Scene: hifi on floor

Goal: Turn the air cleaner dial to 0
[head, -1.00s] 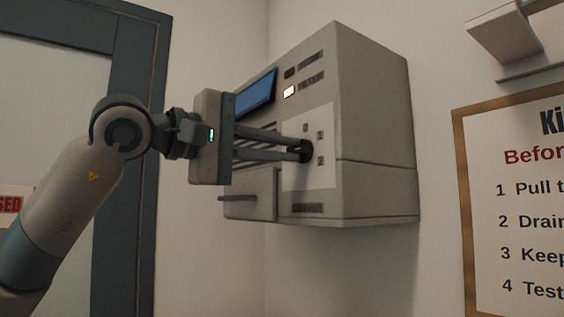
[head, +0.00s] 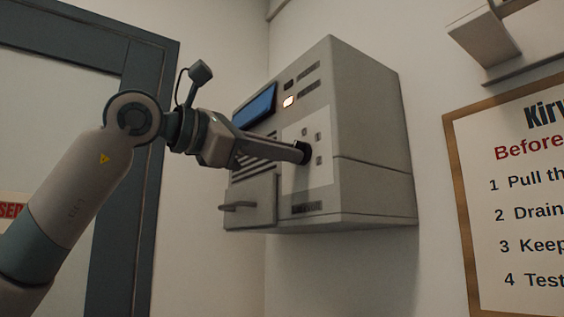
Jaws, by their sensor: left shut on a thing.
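The air cleaner (head: 365,125) is a pale grey box on the wall in the head view. Its front has a blue screen (head: 256,104), a lit button, vent slats and a white panel (head: 318,176) with small marks around a dark dial (head: 304,152). My left gripper (head: 299,153) reaches in from the left with its fingers shut on the dial. The fingers hide part of the dial, and I cannot read its setting. My right gripper is not in view.
A small door with a handle (head: 237,206) is low on the cleaner's front. A framed sign (head: 515,195) hangs to the right, below a pale wall fixture (head: 487,42). A dark door frame (head: 125,190) stands behind my left arm.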

